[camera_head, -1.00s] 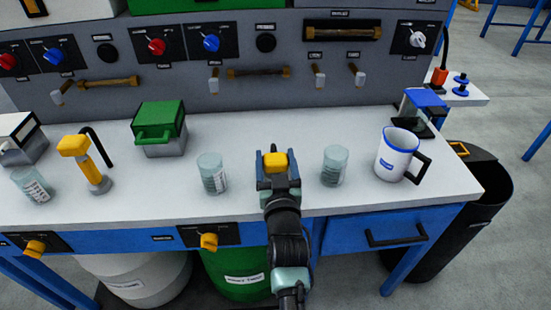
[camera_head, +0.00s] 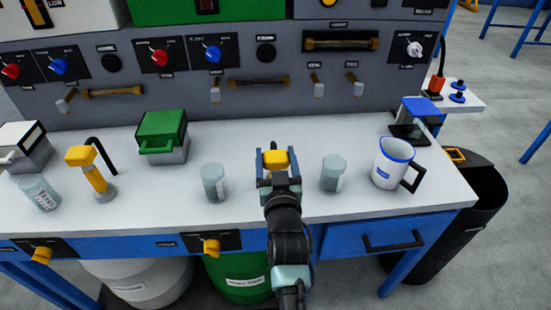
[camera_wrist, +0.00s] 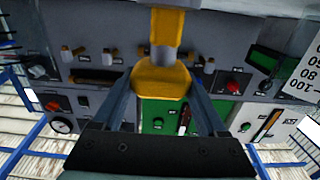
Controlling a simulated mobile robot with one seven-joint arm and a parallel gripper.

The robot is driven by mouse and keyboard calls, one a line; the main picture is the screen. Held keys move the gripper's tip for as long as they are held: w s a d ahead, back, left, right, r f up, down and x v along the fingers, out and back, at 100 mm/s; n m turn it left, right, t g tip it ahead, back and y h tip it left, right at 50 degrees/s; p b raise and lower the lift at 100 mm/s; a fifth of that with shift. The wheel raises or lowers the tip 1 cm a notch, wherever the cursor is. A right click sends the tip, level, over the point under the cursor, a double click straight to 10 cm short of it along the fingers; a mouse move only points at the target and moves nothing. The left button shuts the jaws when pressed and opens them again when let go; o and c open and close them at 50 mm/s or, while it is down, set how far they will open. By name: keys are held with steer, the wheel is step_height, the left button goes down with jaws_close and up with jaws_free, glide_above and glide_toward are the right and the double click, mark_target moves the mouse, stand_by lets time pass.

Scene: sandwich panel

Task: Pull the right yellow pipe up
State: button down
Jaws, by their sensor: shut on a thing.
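The right yellow pipe (camera_head: 275,161) stands at the middle of the white bench top, between two glass jars. My gripper (camera_head: 274,154) is shut on its yellow head, one finger on each side. In the wrist view the yellow head (camera_wrist: 160,80) sits between the fingers, with a narrower yellow shaft (camera_wrist: 167,28) running from it. My gripper and arm hide the pipe's lower end in the head view, so I cannot tell how far out it stands. The left yellow pipe (camera_head: 94,175) stands upright at the bench's left, beside a black curved tube.
One glass jar (camera_head: 215,183) stands close left of my gripper, another (camera_head: 333,174) close right. A white jug (camera_head: 392,163) is farther right, a green box (camera_head: 162,135) back left. The grey panel (camera_head: 190,92) with handles and knobs rises behind.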

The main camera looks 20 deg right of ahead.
step_height(320, 180, up, 6)
steer(key=shift+f+p, duration=0.15)
steer(key=shift+p, duration=1.05)
jaws_free()
steer(key=shift+f, duration=0.2)
steer(key=shift+s, duration=0.3)
steer(key=v, duration=1.2)
steer(key=shift+s, duration=0.2)
steer(key=shift+a, duration=0.1)
